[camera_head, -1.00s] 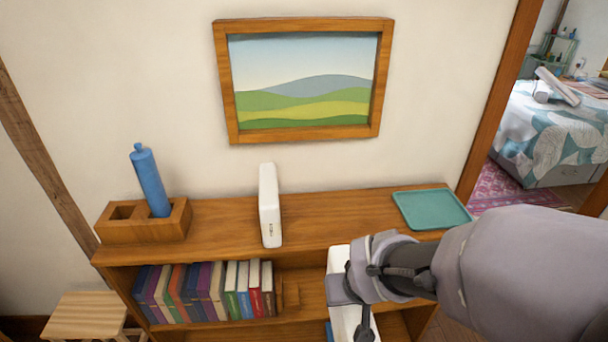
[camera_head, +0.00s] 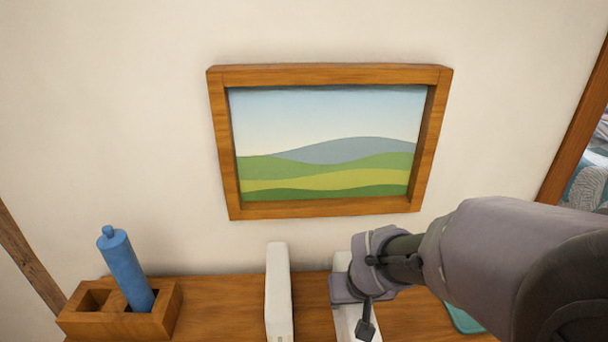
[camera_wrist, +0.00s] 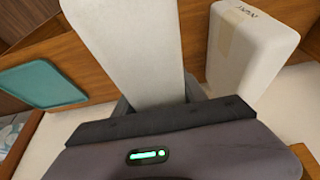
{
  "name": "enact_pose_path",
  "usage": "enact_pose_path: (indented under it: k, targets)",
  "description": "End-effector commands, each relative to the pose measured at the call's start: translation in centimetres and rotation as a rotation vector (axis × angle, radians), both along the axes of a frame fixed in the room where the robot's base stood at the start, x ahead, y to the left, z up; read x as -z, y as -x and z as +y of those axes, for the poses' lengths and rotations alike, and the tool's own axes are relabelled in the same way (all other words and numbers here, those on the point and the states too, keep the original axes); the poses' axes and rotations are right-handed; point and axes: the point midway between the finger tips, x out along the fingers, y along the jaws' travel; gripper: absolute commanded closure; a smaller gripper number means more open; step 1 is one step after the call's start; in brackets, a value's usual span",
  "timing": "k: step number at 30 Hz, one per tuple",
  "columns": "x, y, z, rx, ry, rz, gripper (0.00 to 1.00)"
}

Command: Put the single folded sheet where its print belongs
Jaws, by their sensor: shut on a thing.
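My gripper (camera_head: 358,290) is shut on a plain white slab-like thing (camera_head: 345,318), which looks like a folded sheet. The held thing also shows in the wrist view (camera_wrist: 125,50), extending out from the jaws; no print shows on its visible side. A second white block (camera_head: 279,290) stands upright on the wooden shelf top, left of the held one. In the wrist view this second block (camera_wrist: 250,50) has a beige band and small dark lettering, too blurred to read surely. A gap shows between the two in the head view.
A wooden holder (camera_head: 160,320) with a blue cylinder (camera_head: 125,270) stands at the left of the shelf top (camera_head: 215,305). A teal tray (camera_wrist: 40,84) lies at the right, mostly behind my arm in the head view. A framed landscape (camera_head: 325,145) hangs above.

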Motion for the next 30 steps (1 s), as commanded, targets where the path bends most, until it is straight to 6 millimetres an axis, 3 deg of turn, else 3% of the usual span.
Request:
enact_pose_path:
  k: [3, 9, 14, 19, 29, 30]
  targets:
    - [0.5, -4.1, 0.0, 0.001, 0.000, -0.001, 1.00]
    - [0.8, -8.3, 0.1, 0.002, -0.001, -0.001, 1.00]
    - [1.2, -9.8, 0.1, 0.001, 0.000, -0.001, 1.00]
    - [4.6, -9.6, 0.1, 0.001, 0.000, 0.000, 1.00]
    - [4.8, -9.6, 0.1, 0.001, 0.000, -0.001, 1.00]
    - [4.8, -9.6, 0.1, 0.001, 0.000, 0.000, 0.47]
